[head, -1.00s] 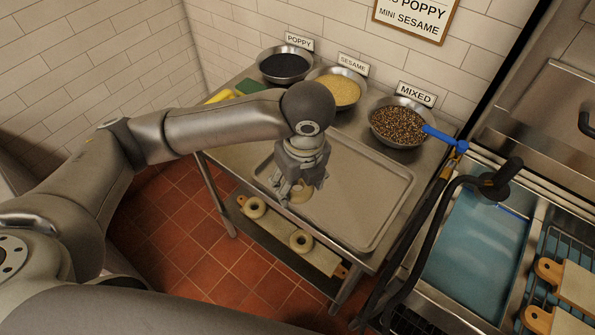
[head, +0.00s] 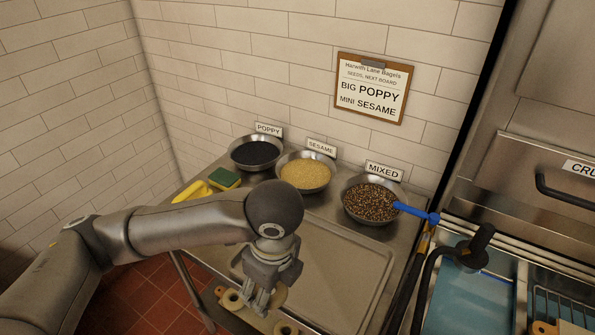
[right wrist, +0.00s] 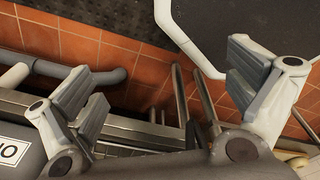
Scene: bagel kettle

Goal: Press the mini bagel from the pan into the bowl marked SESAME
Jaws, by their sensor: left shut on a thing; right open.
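My left gripper (head: 262,302) is above the near left part of the tray (the pan) (head: 345,262). It is shut on the mini bagel (head: 278,293), a small pale ring mostly hidden by the fingers. The bowl marked SESAME (head: 304,190) holds pale yellow seeds and stands behind the tray, between the POPPY bowl (head: 255,166) of dark seeds and the MIXED bowl (head: 370,219). My right gripper (right wrist: 160,92) is open and empty in the right wrist view, over the floor and metal rails.
A green and yellow sponge (head: 225,179) and a yellow item (head: 193,191) lie left of the bowls. A water-filled kettle (head: 465,300) stands right.

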